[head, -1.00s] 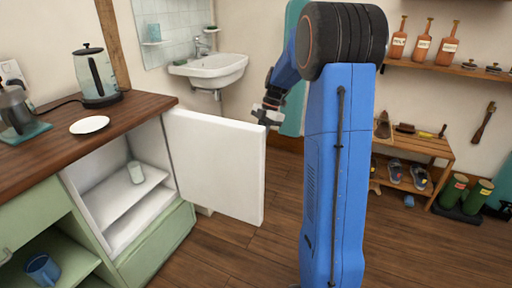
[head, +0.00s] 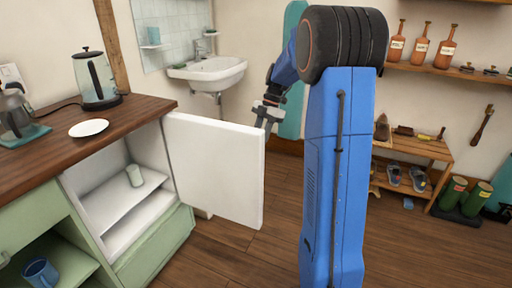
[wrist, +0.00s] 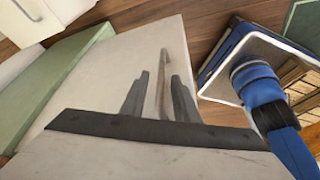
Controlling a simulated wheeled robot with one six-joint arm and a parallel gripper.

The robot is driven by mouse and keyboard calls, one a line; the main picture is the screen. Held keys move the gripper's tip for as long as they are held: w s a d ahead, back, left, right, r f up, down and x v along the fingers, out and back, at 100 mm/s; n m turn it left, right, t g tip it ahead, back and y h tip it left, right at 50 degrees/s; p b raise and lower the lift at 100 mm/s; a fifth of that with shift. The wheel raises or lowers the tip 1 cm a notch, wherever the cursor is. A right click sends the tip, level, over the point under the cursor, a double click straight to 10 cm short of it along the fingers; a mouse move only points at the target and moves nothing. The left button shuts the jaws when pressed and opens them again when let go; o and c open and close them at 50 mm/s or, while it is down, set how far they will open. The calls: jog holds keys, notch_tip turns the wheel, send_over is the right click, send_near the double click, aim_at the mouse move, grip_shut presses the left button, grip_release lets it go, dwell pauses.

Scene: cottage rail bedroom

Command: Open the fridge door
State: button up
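The small fridge (head: 100,180) under the counter stands open, its white inside and shelf showing. Its white door (head: 212,170) is swung far out to the right, inner face toward the head camera. My gripper (head: 268,114) is at the door's top right corner, on its outer side. In the wrist view my gripper's two dark fingers (wrist: 160,100) are apart, in front of the door's pale outer face (wrist: 110,75). A thin upright handle (wrist: 163,75) shows between the fingers, with gaps beside it. I cannot tell how deep it sits between them.
The wooden counter (head: 140,106) holds a kettle (head: 95,80) and a white plate (head: 88,128). A sink (head: 208,72) is on the back wall. A shoe rack (head: 415,150) and green boots (head: 465,196) stand at right. The floor before the door is clear.

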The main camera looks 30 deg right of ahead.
jog(key=v, duration=1.5)
jog(key=shift+a, duration=0.2)
jog(key=r+m+h, duration=0.2)
jog(key=m, duration=0.3)
send_over(259, 131)
jog(key=shift+s+f+t, duration=0.15)
jog(key=shift+f+t, duration=0.1)
jog(key=shift+t, duration=0.15)
jog(key=s+a+f+m+t+h, duration=0.1)
jog(key=s+a+f+m, duration=0.3)
jog(key=s, duration=0.5)
jog(key=s+a+f+m+t, duration=0.2)
jog(key=s+a+f+m, duration=0.2)
jog(key=s, duration=0.5)
jog(key=s+a+f+m+t+h, duration=0.1)
jog(key=s+a+f+m, duration=0.3)
jog(key=s, duration=0.5)
jog(key=a+m, duration=0.1)
jog(key=m, duration=0.1)
jog(key=shift+a+f+m+t+h, duration=0.3)
jog(key=shift+a+f+m+t, duration=0.1)
